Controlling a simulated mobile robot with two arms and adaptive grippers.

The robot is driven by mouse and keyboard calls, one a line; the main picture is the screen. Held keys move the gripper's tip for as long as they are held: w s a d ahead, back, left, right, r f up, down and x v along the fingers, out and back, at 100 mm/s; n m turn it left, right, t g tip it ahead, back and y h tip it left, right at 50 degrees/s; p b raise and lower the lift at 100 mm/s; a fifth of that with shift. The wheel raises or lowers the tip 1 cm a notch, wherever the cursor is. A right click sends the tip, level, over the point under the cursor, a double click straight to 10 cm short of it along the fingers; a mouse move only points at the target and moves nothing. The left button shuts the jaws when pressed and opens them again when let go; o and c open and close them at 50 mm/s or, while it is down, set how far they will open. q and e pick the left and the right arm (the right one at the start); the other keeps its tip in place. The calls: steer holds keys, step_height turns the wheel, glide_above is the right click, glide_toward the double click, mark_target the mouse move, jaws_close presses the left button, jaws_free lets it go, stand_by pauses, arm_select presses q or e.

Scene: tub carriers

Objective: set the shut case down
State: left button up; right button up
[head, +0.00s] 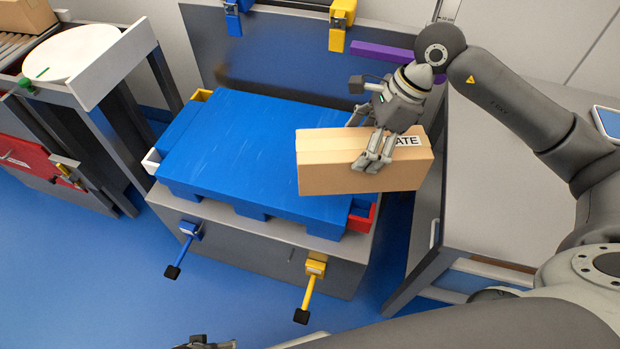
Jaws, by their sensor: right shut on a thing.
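The shut case, a brown cardboard box (325,173) with a white label lettered "ATE" at its top right, is closed and roughly level. My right gripper (372,165) is shut on it, with its fingers over the near upper edge. The case is over the right end of a blue pallet (230,150) and reaches past its right edge. Whether its underside touches anything is hidden. A small dark part, seemingly my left gripper (205,344), is cut off at the bottom edge, its fingers unclear.
The pallet top is otherwise bare. It lies on a grey stand (255,245) with blue and yellow latches in front. A red bin (362,217) sits at its right corner. A grey table (510,190) stands right, a white round disc (83,53) left.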

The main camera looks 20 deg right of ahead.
steer(key=shift+w+d+r+m+t+b, duration=0.1)
steer(key=shift+w+d+m+t+b, duration=0.1)
steer(key=shift+w+m+b, duration=0.25)
steer(key=shift+w+d+r+m+t+b, duration=0.15)
steer(key=shift+m+t+b, duration=0.1)
steer(key=shift+m, duration=0.4)
steer(key=shift+w+d+r+m+t+h+b, duration=0.25)
steer(key=shift+m+b, duration=0.2)
steer(key=shift+m, duration=0.35)
steer(key=shift+w+a+f, duration=0.1)
steer(key=shift+w, duration=0.1)
steer(key=w+a+f+b, duration=0.1)
steer(key=w+a+f, duration=0.6)
steer(key=w+f, duration=0.4)
steer(key=shift+x, duration=1)
steer(key=o, duration=1.7)
steer(key=shift+s+f, duration=0.15)
steer(key=shift+f, duration=0.05)
steer(key=o, duration=0.3)
steer(key=shift+s+r, duration=0.1)
arm_select(q)
step_height(320, 180, up, 6)
steer(key=w, duration=0.2)
steer(key=shift+r, duration=0.25)
arm_select(e)
steer(key=shift+o, duration=0.2)
